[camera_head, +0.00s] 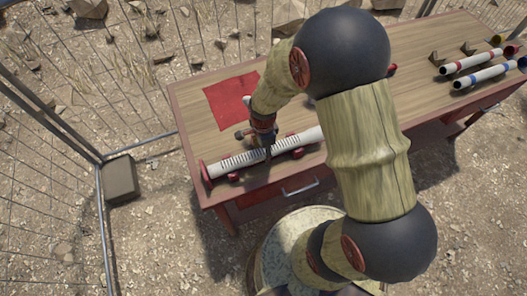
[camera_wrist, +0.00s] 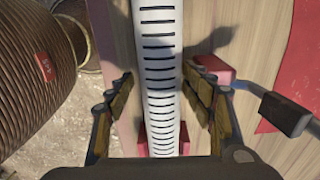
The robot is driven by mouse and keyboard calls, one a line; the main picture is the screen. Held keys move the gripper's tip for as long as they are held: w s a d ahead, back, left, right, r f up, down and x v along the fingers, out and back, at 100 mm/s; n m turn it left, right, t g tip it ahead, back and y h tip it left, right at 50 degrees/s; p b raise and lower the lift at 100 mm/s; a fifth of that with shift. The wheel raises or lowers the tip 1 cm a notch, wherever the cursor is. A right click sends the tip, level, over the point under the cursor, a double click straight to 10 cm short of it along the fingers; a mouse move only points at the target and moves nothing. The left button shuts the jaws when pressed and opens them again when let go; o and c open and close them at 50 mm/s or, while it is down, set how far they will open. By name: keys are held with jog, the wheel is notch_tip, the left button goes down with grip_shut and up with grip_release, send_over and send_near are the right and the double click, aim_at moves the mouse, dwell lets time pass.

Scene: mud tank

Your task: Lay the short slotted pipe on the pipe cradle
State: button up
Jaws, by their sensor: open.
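The white slotted pipe (camera_head: 238,160) lies along the front left of the table, with dark slots across it. It appears to rest in the red pipe cradle (camera_head: 233,177), with a red end piece (camera_head: 205,173) at its left end. My gripper (camera_head: 264,143) is over the pipe. In the wrist view the open fingers of my gripper (camera_wrist: 157,80) stand on either side of the pipe (camera_wrist: 158,45), with visible gaps. Red cradle parts (camera_wrist: 184,138) show on both sides of it. My arm hides the pipe's right end in the head view.
A red mat (camera_head: 228,98) lies behind the pipe. A dark-handled lever (camera_wrist: 285,114) stands close to the right finger. Two white pipes with coloured bands (camera_head: 482,76) lie at the table's far right. A wire fence (camera_head: 50,190) runs on the left.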

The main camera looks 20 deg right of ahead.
notch_tip(320, 180, up, 12)
dwell(0.5)
jog(key=s+r+n+t, duration=0.2)
jog(key=s+r+n, duration=0.5)
jog(key=r+n, duration=0.2)
jog(key=s+r+n+t, duration=0.3)
jog(key=s+r+n, duration=0.3)
jog(key=r, duration=0.8)
jog(key=n, duration=0.3)
jog(key=shift+s+t, duration=0.3)
jog(key=shift+s, duration=0.1)
